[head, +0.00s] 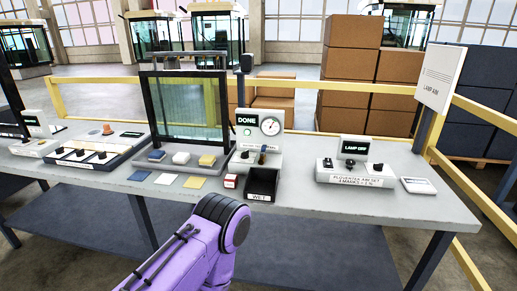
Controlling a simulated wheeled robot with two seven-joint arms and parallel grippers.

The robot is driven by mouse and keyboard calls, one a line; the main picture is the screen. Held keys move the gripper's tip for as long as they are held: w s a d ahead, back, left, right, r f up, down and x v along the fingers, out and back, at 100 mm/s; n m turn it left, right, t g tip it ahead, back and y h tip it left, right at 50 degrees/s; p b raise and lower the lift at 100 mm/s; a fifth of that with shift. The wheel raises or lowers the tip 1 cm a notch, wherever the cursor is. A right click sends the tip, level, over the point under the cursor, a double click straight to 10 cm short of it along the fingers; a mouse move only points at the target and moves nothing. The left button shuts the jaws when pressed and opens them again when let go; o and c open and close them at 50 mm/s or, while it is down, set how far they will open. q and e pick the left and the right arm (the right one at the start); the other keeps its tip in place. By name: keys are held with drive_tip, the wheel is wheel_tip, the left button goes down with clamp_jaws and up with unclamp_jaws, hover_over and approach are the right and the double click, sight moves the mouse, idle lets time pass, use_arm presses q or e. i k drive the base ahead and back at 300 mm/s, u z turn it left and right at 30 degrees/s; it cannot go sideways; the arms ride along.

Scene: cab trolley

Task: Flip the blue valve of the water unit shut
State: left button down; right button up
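The water unit (270,141) stands near the middle of the long grey table. It has a round white gauge (270,126) and a small dark screen (246,120) reading DONE, with a green light below it. A small dark blue handle with a brownish part, perhaps the blue valve (263,154), shows low on its front. It is too small to tell which way the valve is turned. A purple arm link of mine rises from the bottom edge in front of the table. Neither gripper shows.
A black bin (262,184) labelled WET stands before the unit. A glass panel in a dark frame (187,108) and coloured pads stand to its left. A lamp unit (355,173) reading LAMP OFF is to the right. Free tabletop lies between the bin and lamp unit.

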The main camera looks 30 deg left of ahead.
sight(264, 147)
drive_tip(key=k, duration=1.3)
drive_tip(key=u, duration=0.75)
drive_tip(key=i, duration=0.6)
drive_tip(key=u, duration=0.5)
drive_tip(key=i, duration=0.75)
drive_tip(key=z, duration=0.5)
